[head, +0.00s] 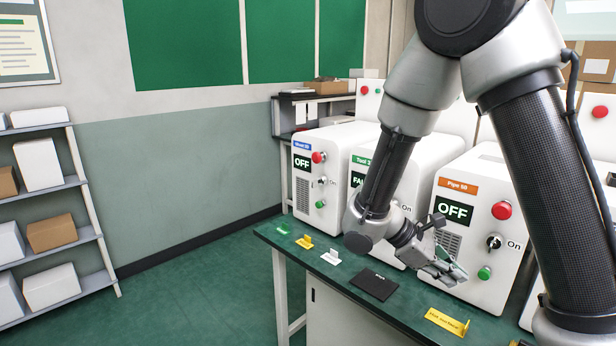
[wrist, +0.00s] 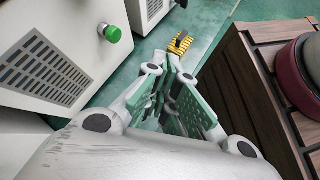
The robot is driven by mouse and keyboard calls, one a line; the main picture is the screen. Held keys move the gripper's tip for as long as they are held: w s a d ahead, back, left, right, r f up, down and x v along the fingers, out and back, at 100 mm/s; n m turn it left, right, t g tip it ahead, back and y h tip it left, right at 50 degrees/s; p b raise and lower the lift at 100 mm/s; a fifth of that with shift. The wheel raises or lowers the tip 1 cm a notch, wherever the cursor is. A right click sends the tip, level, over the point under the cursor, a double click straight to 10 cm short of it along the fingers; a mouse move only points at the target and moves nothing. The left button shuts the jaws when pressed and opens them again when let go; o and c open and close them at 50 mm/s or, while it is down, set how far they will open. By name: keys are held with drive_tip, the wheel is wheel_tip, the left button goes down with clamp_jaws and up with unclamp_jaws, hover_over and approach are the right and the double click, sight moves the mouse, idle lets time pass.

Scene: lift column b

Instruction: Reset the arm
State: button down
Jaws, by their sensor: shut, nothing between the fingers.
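My arm reaches across the right of the head view, bent over a green-topped bench.
A black plate (head: 374,284) and small yellow tags (head: 447,322) lie in front. A shelf (head: 75,240) stands left; floor between is clear. A brown slatted block (wrist: 262,75) is close right.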

drive_tip(key=s+d+r+m+t+y, duration=0.2)
drive_tip(key=s+r+m+y, duration=0.3)
drive_tip(key=r, duration=0.3)
drive_tip(key=s+d+r+m+t+y, duration=0.3)
drive_tip(key=s+r+m+t+y, duration=0.1)
drive_tip(key=s+r+m, duration=0.3)
wheel_tip(320, 180, up, 2)
drive_tip(key=shift+s+d+r+m+t+y, duration=0.2)
drive_tip(key=shift+s+m+t+y, duration=0.15)
drive_tip(key=shift+y, duration=0.35)
